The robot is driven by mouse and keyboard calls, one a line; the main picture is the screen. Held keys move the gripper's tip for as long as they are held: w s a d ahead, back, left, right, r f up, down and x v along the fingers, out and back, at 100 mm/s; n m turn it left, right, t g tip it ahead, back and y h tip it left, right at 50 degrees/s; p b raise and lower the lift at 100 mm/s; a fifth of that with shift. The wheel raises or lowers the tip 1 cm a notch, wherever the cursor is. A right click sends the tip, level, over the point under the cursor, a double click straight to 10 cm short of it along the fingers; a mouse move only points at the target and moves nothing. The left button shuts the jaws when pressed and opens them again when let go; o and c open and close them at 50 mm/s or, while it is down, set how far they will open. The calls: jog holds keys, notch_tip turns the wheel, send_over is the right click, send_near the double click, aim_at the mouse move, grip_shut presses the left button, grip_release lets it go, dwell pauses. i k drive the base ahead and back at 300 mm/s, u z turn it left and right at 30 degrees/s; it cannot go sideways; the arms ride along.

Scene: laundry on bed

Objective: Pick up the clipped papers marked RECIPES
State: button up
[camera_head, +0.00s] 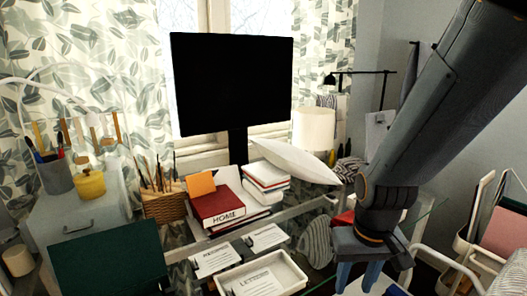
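Several clipped papers with printed headings lie at the front of the desk. One clipped paper (215,261) lies left of centre and another (267,237) lies behind it to the right. A third (256,283) lies in a white tray (294,272) at the bottom edge. The headings are too small to read surely, so I cannot tell which is marked RECIPES. My gripper (359,277) is at the lower right, pointing down, with its blue fingers apart. White sheets (385,285) show partly behind and below the fingers, and the gripper hides some of them.
A black monitor (231,82) stands at the back. A red book marked HOME (217,206), stacked books (266,176) and a white pillow-like object (296,160) stand behind the papers. A dark green panel (106,260) is at the lower left. A striped cloth (316,243) lies left of my gripper.

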aim_at(206, 262)
jog(key=z, duration=0.3)
jog(key=k, duration=0.3)
jog(key=u, duration=1.3)
jog(key=i, duration=0.5)
jog(key=u, duration=0.05)
